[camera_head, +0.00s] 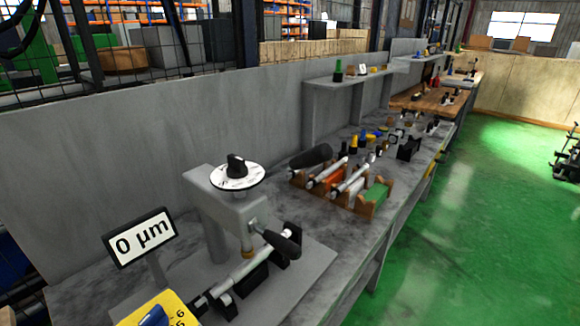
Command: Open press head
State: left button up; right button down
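A grey press (225,205) stands on a grey base plate at the near end of the workbench. A white dial with a black knob (237,170) sits on top of its head. A lever with a black handle (279,241) sticks out from the head's right side and slopes down. Under the head, a short brass-coloured tip (248,252) is just above a silver cylindrical part (245,275) lying in black supports. I cannot tell whether the tip touches it. Neither of my grippers is in view.
A "0 µm" display (140,238) stands left of the press, with a yellow block (160,312) in front. Wooden racks (340,190) with tools stand farther along the bench (335,255). A grey wall (100,150) runs behind. The green floor (460,250) at right is open.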

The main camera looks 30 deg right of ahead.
aim_at(244, 218)
jog(key=z, duration=0.7)
